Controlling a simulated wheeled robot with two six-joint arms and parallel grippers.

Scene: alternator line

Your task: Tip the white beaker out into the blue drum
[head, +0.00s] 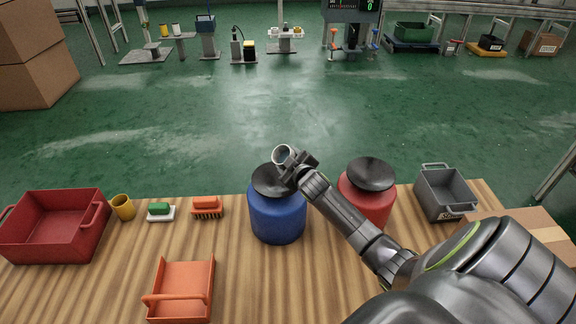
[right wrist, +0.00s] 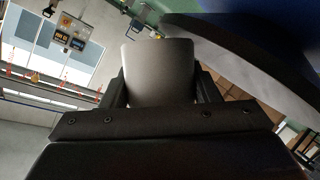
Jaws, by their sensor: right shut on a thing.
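The white beaker (head: 283,155) is in my right gripper (head: 297,164), above the blue drum. In the head view the beaker looks tilted, with its round opening partly facing the camera. In the right wrist view the beaker (right wrist: 160,72) fills the space between the two fingers, next to a large dark rim. The blue drum (head: 278,218) stands on the wooden table with a black funnel-like top (head: 268,184), partly hidden by my right gripper. Whether anything is in or leaving the beaker I cannot tell. My left gripper is not in view.
A red drum (head: 368,205) with a black top stands right of the blue one. A grey crate (head: 446,200) and cardboard box (head: 545,238) lie further right.

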